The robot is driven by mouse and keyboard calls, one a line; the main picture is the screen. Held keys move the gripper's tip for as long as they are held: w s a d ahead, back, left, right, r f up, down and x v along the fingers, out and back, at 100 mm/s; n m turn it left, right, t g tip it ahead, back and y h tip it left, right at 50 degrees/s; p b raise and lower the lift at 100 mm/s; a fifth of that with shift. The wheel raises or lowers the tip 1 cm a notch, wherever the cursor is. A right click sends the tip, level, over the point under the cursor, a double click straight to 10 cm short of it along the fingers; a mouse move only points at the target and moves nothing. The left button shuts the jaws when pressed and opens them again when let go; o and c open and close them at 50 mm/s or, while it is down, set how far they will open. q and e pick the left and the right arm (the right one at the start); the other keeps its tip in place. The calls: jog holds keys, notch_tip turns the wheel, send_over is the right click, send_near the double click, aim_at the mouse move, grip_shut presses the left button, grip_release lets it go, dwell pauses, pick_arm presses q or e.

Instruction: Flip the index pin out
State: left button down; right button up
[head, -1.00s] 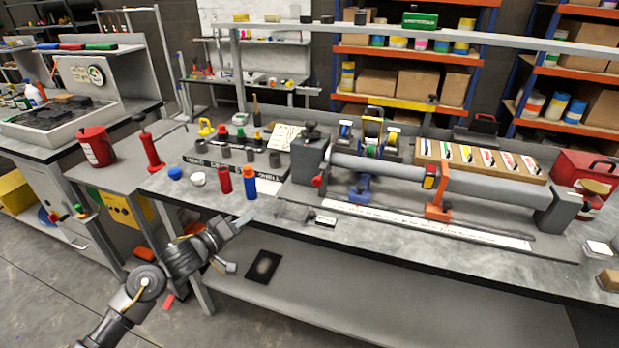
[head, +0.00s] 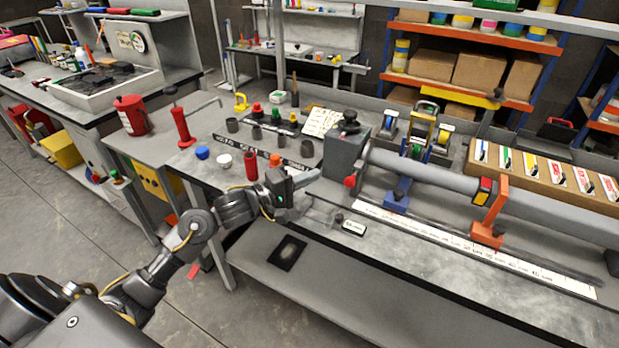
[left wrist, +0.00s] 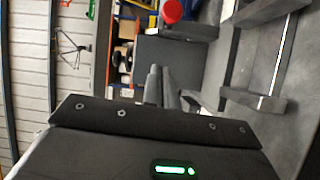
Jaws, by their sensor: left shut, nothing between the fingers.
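The headstock holds one end of a long grey tube (head: 440,178). A red knob also shows at the top of the left wrist view (left wrist: 171,11). My left gripper (head: 314,174) is just left of the knob, above the bench, with a visible gap to it. Its fingers (left wrist: 163,84) are shut and empty. Whether the pin is in or out cannot be told. My right gripper is out of view.
A blue support (head: 397,197) and an orange support (head: 489,228) stand under the tube, behind a white ruler strip (head: 450,240). A red cylinder (head: 251,167) and an orange-capped bottle (head: 275,160), partly hidden, stand beside my left gripper.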

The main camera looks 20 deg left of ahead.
aim_at(351, 181)
pick_arm(q)
jog(key=x, duration=0.7)
jog(key=shift+w+r+p, duration=0.1)
jog(key=shift+p, duration=0.25)
jog(key=shift+s+d+f+p, duration=0.25)
jog(key=shift+s+d+p, duration=0.2)
jog(key=shift+s+d, duration=0.65)
jog(key=shift+s+d+f, duration=0.1)
jog(key=shift+s+d, duration=0.05)
jog(key=shift+s, duration=0.25)
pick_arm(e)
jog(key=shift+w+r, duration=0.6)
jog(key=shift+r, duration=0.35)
